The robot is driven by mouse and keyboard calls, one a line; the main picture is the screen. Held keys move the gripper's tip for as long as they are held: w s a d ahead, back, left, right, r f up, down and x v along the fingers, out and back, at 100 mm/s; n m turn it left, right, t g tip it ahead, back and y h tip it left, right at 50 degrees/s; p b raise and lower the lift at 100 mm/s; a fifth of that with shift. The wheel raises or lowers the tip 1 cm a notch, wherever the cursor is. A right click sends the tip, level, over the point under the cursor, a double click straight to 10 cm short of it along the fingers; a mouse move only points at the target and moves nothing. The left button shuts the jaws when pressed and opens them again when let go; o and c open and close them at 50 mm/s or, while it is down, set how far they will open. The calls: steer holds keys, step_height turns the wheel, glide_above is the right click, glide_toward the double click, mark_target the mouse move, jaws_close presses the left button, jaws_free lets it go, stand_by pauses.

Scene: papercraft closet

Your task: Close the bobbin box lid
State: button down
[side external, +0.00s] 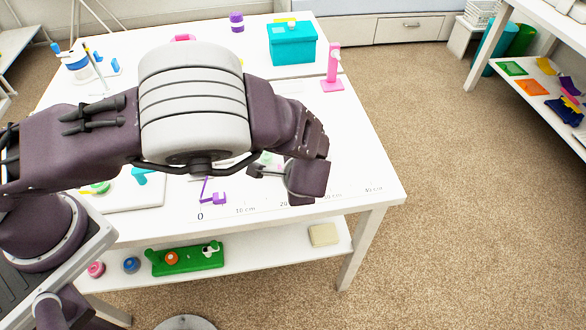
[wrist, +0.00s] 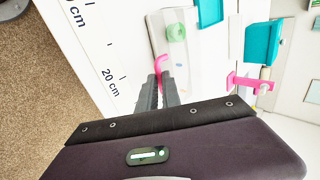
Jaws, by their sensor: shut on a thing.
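The bobbin box looks like a pale, see-through case with a pink edge and a round green piece inside. It shows in the wrist view (wrist: 180,45) just beyond my fingertips. In the side external view only a small green and pink part (side external: 268,158) shows behind my arm. My gripper (wrist: 161,77) has its fingers close together, shut on the pink edge of the box. It also shows in the side external view (side external: 256,170), low over the table's front. My arm hides most of the box, and I cannot tell the lid's angle.
The white table (side external: 365,190) has a printed ruler along its front edge. A teal box (side external: 292,44) and a pink stand (side external: 333,70) are at the back right. A purple piece (side external: 214,198) lies left of my gripper. The table's right front is clear.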

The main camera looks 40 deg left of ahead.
steer(key=c, duration=1.5)
jaws_free()
